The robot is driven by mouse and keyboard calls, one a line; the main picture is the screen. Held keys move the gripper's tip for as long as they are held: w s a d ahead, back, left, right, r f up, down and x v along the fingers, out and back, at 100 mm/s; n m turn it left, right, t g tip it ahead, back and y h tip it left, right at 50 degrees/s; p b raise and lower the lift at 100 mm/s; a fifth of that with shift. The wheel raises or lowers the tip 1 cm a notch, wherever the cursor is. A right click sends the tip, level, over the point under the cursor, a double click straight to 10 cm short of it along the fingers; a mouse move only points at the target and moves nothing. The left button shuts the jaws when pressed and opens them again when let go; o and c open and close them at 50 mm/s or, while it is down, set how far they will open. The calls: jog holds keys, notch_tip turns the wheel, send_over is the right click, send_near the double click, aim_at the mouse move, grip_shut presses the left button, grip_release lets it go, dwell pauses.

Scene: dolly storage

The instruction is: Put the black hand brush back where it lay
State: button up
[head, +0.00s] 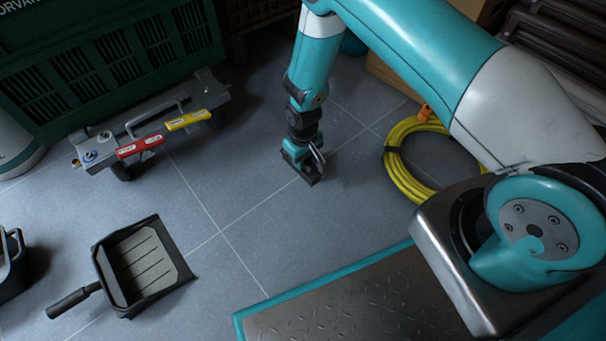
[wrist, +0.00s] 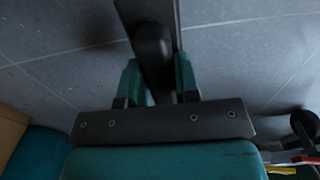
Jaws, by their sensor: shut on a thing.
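My gripper (head: 302,158) points down over the grey tiled floor, near the middle of the head view. In the wrist view its two teal fingers (wrist: 158,80) are shut on the black hand brush (wrist: 150,38). The brush shows there as a long dark strip with a rounded black part between the fingers, running up out of the frame. In the head view the brush is hard to tell apart from the dark gripper. I cannot tell whether it touches the floor. A black dustpan (head: 118,298) with a grey inside lies on the floor at the lower left.
A grey dolly (head: 155,118) with red and yellow labels stands left of my gripper, before a green crate (head: 120,60). A coiled yellow cable (head: 395,165) lies to the right. A dark container (head: 12,270) is at the left edge. Floor between dustpan and gripper is clear.

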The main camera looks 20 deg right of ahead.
jog(key=shift+f+b, duration=1.3)
jog(key=shift+f, duration=1.1)
jog(key=shift+f, duration=0.15)
jog(key=o, duration=1)
